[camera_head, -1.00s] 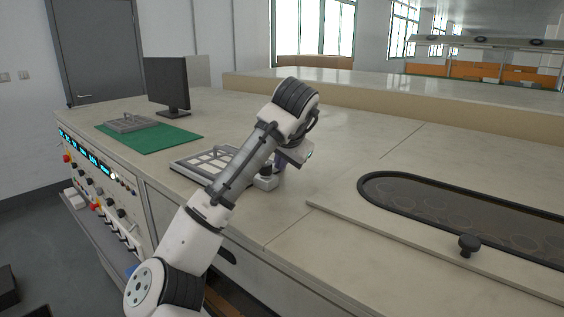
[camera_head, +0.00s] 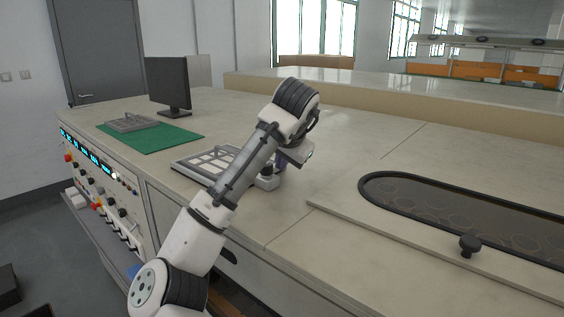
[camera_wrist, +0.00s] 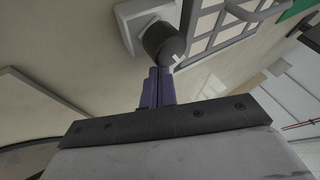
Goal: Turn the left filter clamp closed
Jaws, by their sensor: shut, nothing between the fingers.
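A dark round knob (camera_wrist: 163,44) with a pale cross-shaped mark stands on a white block (camera_wrist: 130,22) in the wrist view, beside a grey framed tray. It also shows in the head view (camera_head: 267,171), on its block at the tray's near right corner. A second dark knob (camera_head: 469,243) stands at the near edge of the oval opening; I cannot tell from the pictures which knob is the left filter clamp. My gripper (camera_wrist: 159,70) is shut and empty. Its purple fingers point at the first knob's side, with the tips very close; contact cannot be told.
The grey tray (camera_head: 188,165) with square cells lies left of my gripper, partly behind my arm. The oval dark-rimmed opening (camera_head: 440,205) is right. Bench between is clear.

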